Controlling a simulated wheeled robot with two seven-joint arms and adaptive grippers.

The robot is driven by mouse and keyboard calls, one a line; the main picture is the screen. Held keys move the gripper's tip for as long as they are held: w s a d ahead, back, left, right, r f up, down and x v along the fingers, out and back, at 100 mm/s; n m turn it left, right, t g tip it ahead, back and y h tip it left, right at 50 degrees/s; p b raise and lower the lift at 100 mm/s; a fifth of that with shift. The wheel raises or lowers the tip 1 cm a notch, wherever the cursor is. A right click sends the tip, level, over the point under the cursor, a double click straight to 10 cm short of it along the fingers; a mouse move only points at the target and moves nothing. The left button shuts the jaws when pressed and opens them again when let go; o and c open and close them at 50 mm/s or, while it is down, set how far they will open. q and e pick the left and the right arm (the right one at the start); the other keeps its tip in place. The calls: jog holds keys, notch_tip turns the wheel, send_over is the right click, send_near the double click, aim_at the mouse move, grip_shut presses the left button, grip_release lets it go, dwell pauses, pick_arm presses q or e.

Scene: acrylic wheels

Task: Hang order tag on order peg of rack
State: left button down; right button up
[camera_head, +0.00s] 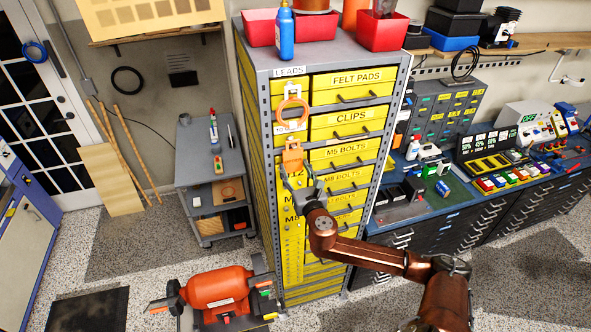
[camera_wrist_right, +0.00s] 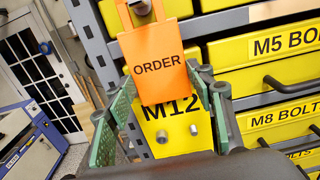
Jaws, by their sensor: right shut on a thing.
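The order tag (camera_head: 292,160) is an orange plate at the front left of the tall drawer rack (camera_head: 322,55). In the right wrist view the tag (camera_wrist_right: 155,62) reads ORDER, and its narrower top runs up out of frame. The round end of a grey order peg (camera_wrist_right: 141,8) shows at that top. I cannot tell whether the tag's opening is around the peg or only lined up with it. My right gripper (camera_head: 302,182) is shut on the tag's lower part, with green fingers on both sides (camera_wrist_right: 165,92). My left gripper is not in view.
Yellow drawers with protruding handles (camera_head: 353,132) fill the rack beside the tag. An orange ring (camera_head: 292,113) is on the rack's front above it. Red bins (camera_head: 382,32) and a blue bottle (camera_head: 285,32) stand on top. A grey cart (camera_head: 208,150) stands left; a red machine (camera_head: 218,288) is below.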

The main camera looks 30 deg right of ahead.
jog(key=o, duration=1.1)
